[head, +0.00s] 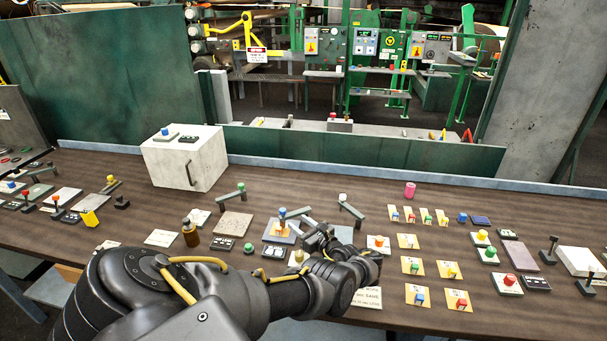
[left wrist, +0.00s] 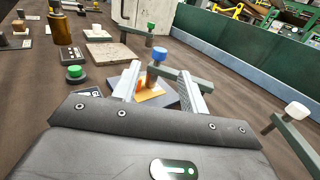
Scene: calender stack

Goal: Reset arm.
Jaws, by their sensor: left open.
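My left arm comes in from the lower left in the head view, and its gripper (head: 318,238) is over the middle of the table. In the left wrist view the left gripper's two pale fingers (left wrist: 162,86) are apart. A blue-knobbed lever (left wrist: 159,54) on a dark plate with an orange patch (left wrist: 150,92) shows beyond and between them. The same lever (head: 282,213) stands just left of the gripper in the head view. I cannot tell whether the fingers touch it. Nothing is seen held. My right gripper is in neither view.
The brown table (head: 130,190) is crowded with small button panels and levers. A white box (head: 185,157) stands at the back left. A brown bottle (head: 190,233) is beside my arm. A white-knobbed lever (head: 350,209) is close behind the gripper. Small cards (head: 416,294) lie to the right.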

